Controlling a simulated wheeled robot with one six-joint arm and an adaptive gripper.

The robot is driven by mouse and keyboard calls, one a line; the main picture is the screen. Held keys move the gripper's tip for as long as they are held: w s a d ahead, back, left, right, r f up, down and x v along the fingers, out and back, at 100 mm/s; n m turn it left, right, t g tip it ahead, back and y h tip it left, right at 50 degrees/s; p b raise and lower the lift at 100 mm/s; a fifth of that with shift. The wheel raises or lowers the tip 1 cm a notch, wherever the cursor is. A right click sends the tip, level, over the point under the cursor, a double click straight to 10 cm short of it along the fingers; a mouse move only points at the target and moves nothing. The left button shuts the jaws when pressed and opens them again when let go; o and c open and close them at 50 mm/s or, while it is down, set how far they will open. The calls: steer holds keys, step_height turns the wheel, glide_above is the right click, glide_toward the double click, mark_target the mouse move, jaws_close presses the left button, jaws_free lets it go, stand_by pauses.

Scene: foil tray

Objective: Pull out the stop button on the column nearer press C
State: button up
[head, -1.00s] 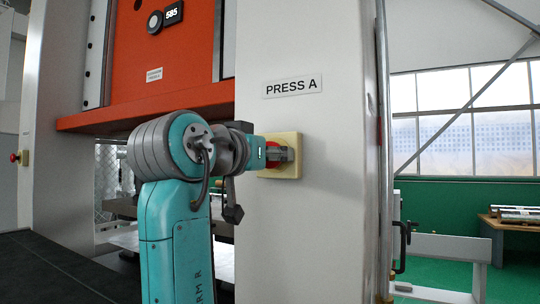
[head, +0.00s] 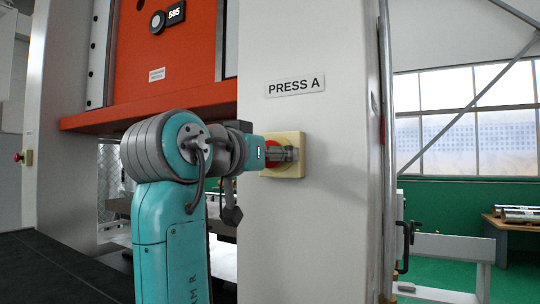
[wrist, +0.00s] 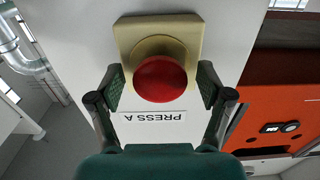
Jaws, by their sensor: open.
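A red mushroom stop button (wrist: 162,78) sits on a yellow box on the pale column (head: 310,220) labelled PRESS A. In the head view the yellow box (head: 297,170) shows, with the button partly hidden behind my gripper (head: 284,154). In the wrist view my gripper (wrist: 161,86) is open, with one finger on each side of the button and a visible gap on both sides. A second red stop button (head: 17,157) shows small on the far left column (head: 60,110). No press C label is readable.
An orange press panel (head: 190,75) with a 585 display stands between the columns. A vertical pipe (head: 387,150) runs along the right column's edge. A dark surface (head: 50,270) lies at lower left. A bench (head: 510,222) stands at the far right on green floor.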

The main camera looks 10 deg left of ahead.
steer(key=v, duration=1.2)
steer(key=shift+s, duration=0.1)
